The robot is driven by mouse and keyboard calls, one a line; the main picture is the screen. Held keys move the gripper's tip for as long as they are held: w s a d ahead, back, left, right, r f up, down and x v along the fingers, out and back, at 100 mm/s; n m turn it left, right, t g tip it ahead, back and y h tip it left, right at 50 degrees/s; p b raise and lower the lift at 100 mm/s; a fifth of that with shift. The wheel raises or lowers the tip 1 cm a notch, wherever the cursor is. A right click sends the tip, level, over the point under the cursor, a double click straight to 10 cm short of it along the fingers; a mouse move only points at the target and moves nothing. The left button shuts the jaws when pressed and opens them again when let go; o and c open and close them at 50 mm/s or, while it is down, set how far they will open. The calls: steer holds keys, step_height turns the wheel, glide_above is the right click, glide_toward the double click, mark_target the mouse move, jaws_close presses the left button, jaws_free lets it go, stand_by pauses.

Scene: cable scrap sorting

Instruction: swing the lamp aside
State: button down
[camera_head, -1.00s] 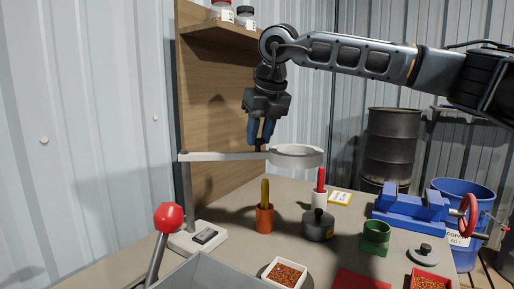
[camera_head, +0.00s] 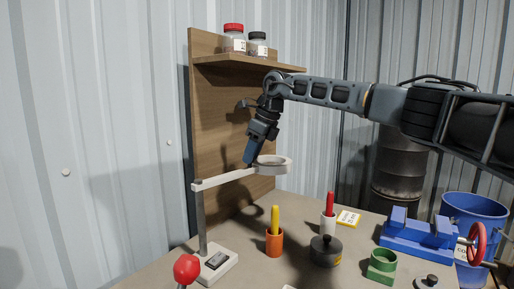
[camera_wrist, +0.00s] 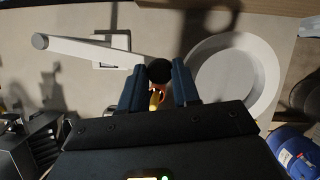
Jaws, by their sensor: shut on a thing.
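The lamp has a grey post (camera_head: 201,220) on a white base (camera_head: 215,264), a flat pale arm (camera_head: 215,181) and a round white ring head (camera_head: 276,169). The arm points toward the back, in front of the wooden board. My gripper (camera_head: 249,161) comes down from above at the head end of the arm. In the wrist view its two dark fingers (camera_wrist: 158,82) are closed around a black round knob (camera_wrist: 159,70) between the lamp's arm (camera_wrist: 95,53) and its ring (camera_wrist: 270,75).
A blue vise (camera_head: 418,238) is at right. A shelf (camera_head: 240,62) with two jars overhangs at the back. A red-knobbed lever (camera_head: 187,268) is in front.

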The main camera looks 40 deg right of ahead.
steer(key=shift+w+r, duration=0.1)
steer(key=shift+w, duration=0.1)
stand_by(0.3)
steer(key=c, duration=0.8)
jaws_free()
steer(key=shift+w, duration=0.1)
steer(key=v, duration=0.7)
steer(key=shift+s+d+r+b, duration=0.1)
steer(key=shift+s+r+b, duration=0.1)
steer(key=shift+r+b, duration=0.15)
steer(key=shift+s+f, duration=0.1)
